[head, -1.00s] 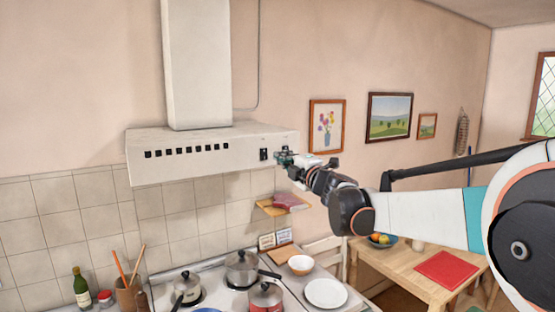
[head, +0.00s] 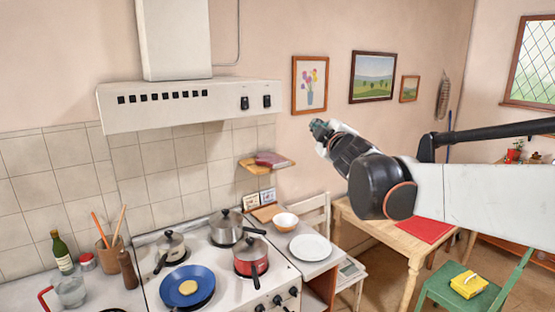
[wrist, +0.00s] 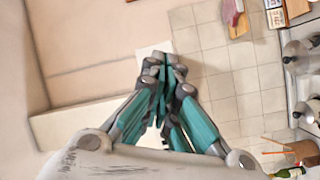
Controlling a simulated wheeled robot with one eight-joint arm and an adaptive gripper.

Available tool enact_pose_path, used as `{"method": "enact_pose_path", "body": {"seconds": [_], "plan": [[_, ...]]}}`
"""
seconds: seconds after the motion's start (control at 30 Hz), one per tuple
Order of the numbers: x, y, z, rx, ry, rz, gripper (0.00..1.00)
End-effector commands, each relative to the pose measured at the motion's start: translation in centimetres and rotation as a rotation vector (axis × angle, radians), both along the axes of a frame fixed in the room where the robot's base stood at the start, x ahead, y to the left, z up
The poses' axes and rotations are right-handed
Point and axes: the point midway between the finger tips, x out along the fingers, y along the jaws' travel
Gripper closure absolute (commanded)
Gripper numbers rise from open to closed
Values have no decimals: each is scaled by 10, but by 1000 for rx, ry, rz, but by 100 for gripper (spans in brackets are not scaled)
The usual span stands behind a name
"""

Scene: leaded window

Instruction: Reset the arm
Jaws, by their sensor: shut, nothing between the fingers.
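My gripper (head: 320,128) is raised in front of the wall, right of the range hood (head: 165,104) and above the height of the small wall shelf (head: 266,163). In the wrist view my gripper (wrist: 163,62) has its teal-and-grey fingers brought together at the tips, with nothing between them. My arm reaches in from the right edge in the head view and hides part of the wooden table (head: 383,238).
The stove (head: 222,268) holds several pots and a blue pan (head: 187,286). A white plate (head: 310,247) and bowl (head: 285,221) stand right of it. A green chair (head: 470,300) with a yellow item (head: 468,284) is at lower right.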

Motion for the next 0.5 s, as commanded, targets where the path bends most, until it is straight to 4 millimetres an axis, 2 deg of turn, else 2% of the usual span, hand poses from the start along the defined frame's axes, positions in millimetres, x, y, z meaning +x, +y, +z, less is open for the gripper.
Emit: {"method": "enact_pose_path", "body": {"seconds": [0.03,0.17,0.2,0.33,0.5], "plan": [[-19,-17,-26,55,41,-48,100],[-66,-57,-78,209,160,-173,100],[-82,-68,-97,255,199,-210,100],[-138,-94,-163,407,331,-319,100],[-212,-111,-252,588,507,-437,100]]}}
